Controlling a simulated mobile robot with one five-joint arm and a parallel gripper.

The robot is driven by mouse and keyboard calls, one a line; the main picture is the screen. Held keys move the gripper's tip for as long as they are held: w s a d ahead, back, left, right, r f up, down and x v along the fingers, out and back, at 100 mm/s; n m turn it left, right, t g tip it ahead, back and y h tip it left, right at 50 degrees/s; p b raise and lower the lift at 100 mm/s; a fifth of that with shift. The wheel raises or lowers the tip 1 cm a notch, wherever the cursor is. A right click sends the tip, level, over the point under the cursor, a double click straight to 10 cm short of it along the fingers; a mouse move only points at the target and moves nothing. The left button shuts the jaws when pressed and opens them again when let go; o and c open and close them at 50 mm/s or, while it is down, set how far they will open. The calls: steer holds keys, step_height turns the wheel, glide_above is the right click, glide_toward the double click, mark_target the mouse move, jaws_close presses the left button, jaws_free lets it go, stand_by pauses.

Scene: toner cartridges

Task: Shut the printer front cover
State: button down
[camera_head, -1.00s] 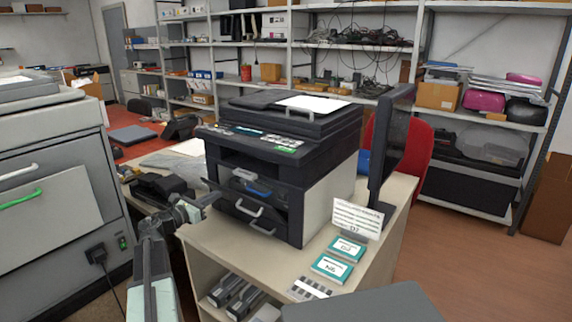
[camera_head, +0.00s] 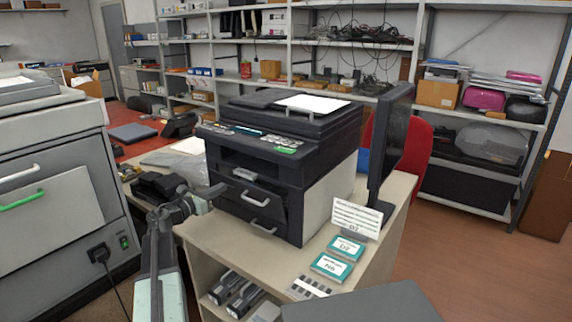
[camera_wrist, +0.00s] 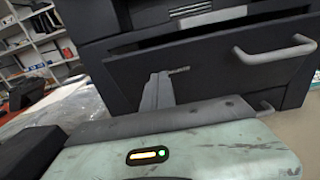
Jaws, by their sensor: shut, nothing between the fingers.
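The dark printer (camera_head: 290,160) stands on the table with its front facing left. Its front cover (camera_head: 240,197) has a light grey bar handle and sits close to the body. In the wrist view the cover (camera_wrist: 215,75) fills the middle, and a dark gap shows along its top edge, so it looks slightly ajar. My gripper (camera_head: 216,190) is at the left edge of the cover, shut and empty. In the wrist view its fingertips (camera_wrist: 158,80) point at the cover's left part, left of the handle (camera_wrist: 275,50). I cannot tell whether they touch it.
A second grey handle (camera_head: 263,227) is on the lower drawer. Cartridges (camera_head: 235,292) lie on the shelf below. A large grey machine (camera_head: 50,190) is at left.

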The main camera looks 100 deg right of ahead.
steer(key=v, duration=0.5)
steer(key=shift+w+a+r, duration=0.15)
steer(key=shift+a+r, duration=0.05)
steer(key=shift+r, duration=0.1)
stand_by(0.6)
steer(key=shift+r+p, duration=0.1)
steer(key=shift+p, duration=0.25)
